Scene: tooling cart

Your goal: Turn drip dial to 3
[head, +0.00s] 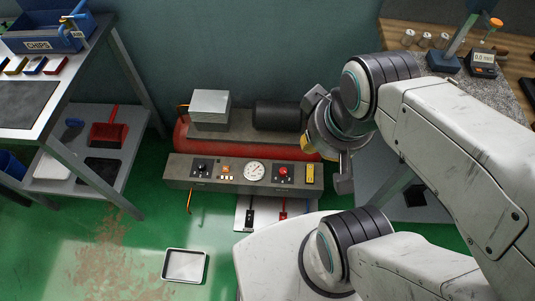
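A grey control panel (175,184) runs along the front of a red compressor (181,145) on the floor. On its left is a black knob (201,168) on a dark plate with marks around it. On its right is a red knob (284,172) on another dark plate. Their labels are too small to read, so I cannot tell which is the drip dial or its setting. My gripper (341,181) hangs to the right of the panel, apart from both knobs. It is partly hidden by my wrist, and its opening does not show clearly.
A white round gauge (254,171) sits between the knobs. A yellow part (310,173) is at the panel's right end. A shallow tray (185,265) lies on the green floor in front. A cart (60,100) stands left, a workbench (510,100) at back right.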

